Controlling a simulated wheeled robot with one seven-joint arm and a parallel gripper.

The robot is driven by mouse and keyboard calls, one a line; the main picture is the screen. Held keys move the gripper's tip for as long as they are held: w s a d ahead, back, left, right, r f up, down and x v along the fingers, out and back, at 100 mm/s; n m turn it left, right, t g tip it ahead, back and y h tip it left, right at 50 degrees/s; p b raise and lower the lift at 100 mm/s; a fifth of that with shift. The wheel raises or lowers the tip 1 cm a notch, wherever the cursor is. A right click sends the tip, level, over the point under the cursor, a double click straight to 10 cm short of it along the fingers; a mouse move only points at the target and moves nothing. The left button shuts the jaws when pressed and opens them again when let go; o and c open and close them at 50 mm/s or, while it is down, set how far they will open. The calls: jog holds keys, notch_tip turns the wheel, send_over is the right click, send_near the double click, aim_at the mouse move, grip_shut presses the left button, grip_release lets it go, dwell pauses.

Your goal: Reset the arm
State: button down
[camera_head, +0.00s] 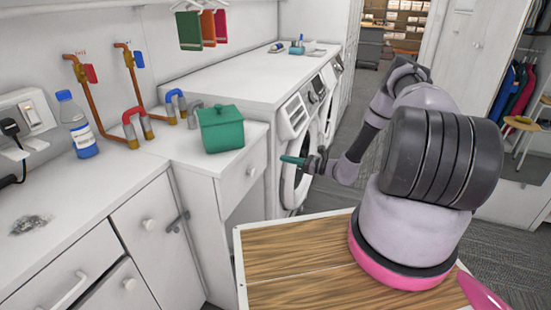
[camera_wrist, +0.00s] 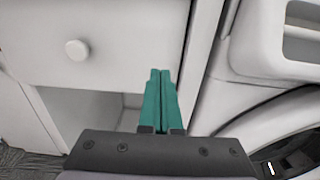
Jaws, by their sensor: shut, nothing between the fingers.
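My gripper (camera_head: 284,159) has green fingers and points left in the head view, in front of the washing machine side of the counter. In the wrist view its fingers (camera_wrist: 159,85) are together with nothing between them. Behind them are a white cabinet with a round knob (camera_wrist: 77,50) and an open space below its drawer. My arm (camera_head: 352,160) is bent and extends from my base at the right toward the appliances.
White washing machines (camera_head: 294,116) stand close to my gripper. A green lidded box (camera_head: 221,130) sits on the counter corner. A bottle (camera_head: 77,125) and pipes (camera_head: 132,125) are further left. Carpeted floor (camera_head: 352,120) shows between the machines and my arm.

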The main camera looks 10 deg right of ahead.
jog(key=v, duration=0.6)
jog(key=s+a+r+n+g+h, duration=0.2)
jog(key=r+n+g, duration=0.15)
jog(key=r, duration=0.65)
jog(key=s+a+r+n+g+h, duration=0.1)
jog(key=s+r+n+g, duration=0.3)
jog(key=r, duration=0.6)
jog(key=s+a+r+n+g+h, duration=0.1)
jog(key=a+r+n+g+h, duration=0.1)
jog(key=r+n, duration=0.6)
jog(key=s+d+r+n+t+h, duration=0.2)
jog(key=s+r+n+t+h, duration=0.3)
jog(key=s+r, duration=1.8)
jog(key=t+h, duration=0.1)
jog(key=h, duration=0.2)
jog(key=shift+s+r+t, duration=0.15)
jog(key=shift+s+t, duration=0.15)
jog(key=shift+t, duration=0.05)
